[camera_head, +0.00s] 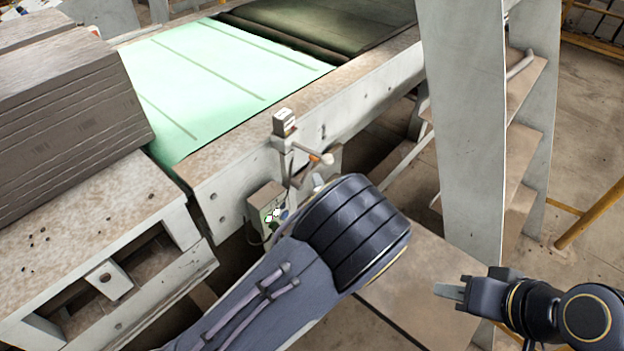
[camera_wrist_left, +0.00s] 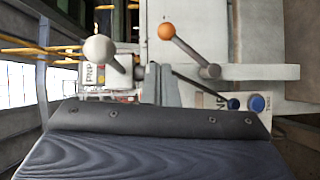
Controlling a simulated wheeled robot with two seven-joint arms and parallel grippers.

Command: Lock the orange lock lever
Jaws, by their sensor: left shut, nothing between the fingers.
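The orange lock lever shows in the left wrist view as an orange ball knob (camera_wrist_left: 166,31) on a grey rod slanting down to the right to its pivot. In the head view its orange part (camera_head: 314,157) is small, beside a white knob (camera_head: 327,160). My left gripper (camera_wrist_left: 160,72) is shut and empty. In the wrist view its fingers appear just below the orange knob and left of the pivot; contact cannot be told. In the head view my left wrist hides most of this gripper (camera_head: 318,179). My right gripper (camera_head: 449,290) hangs at the lower right, away from the lever.
A white-knobbed lever (camera_wrist_left: 99,48) stands left of my left fingers. A control box (camera_head: 268,212) with buttons is mounted below the levers on the machine's side. A green conveyor bed (camera_head: 225,80) lies behind. A grey upright post (camera_head: 465,120) stands to the right.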

